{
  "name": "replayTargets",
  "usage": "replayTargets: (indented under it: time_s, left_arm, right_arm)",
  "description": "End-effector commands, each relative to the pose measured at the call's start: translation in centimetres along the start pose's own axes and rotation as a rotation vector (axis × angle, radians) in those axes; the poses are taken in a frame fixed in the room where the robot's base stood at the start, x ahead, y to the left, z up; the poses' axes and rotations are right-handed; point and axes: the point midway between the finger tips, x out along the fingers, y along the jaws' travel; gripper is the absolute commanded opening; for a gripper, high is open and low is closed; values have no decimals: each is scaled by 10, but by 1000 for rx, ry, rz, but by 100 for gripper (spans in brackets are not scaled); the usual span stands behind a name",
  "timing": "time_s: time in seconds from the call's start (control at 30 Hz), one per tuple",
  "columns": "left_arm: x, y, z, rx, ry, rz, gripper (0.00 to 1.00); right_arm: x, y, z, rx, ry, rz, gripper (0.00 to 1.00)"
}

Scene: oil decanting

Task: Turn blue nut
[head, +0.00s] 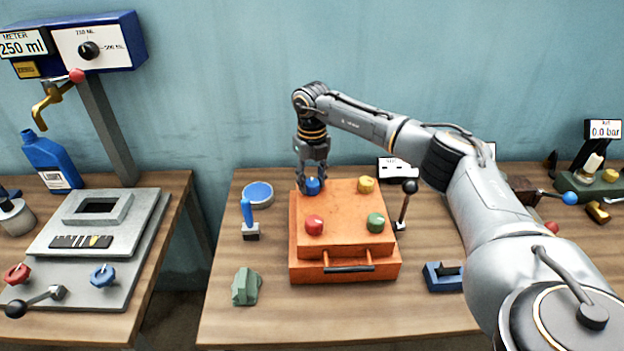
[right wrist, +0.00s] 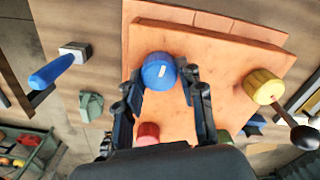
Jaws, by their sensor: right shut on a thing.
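The blue nut (head: 312,186) sits at the back left corner of the orange box (head: 345,252). It also shows in the right wrist view (right wrist: 159,71), round with ridged sides and a small pale mark on top. My right gripper (head: 312,178) points straight down over that corner, its fingers shut on the blue nut from both sides. In the right wrist view the fingers (right wrist: 163,95) reach along the nut's two sides. The box also bears a yellow nut (head: 366,184), a red nut (head: 314,225) and a green nut (head: 376,222). My left gripper is not in view.
A blue-handled tool (head: 249,216) and a round blue-topped tin (head: 257,194) stand left of the box. A black-knobbed lever (head: 405,203) stands close on its right. A green block (head: 246,287) and a blue block (head: 444,277) lie nearer the front. The front middle of the table is clear.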

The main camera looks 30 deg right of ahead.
Motion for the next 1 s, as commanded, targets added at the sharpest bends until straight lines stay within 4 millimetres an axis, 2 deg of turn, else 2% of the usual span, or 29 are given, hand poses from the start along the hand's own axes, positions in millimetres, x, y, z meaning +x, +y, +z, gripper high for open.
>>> replayTargets:
  time_s: [1.0]
  left_arm:
    - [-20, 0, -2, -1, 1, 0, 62]
  right_arm:
    - [-2, 1, 1, 945, -2, 1, 7]
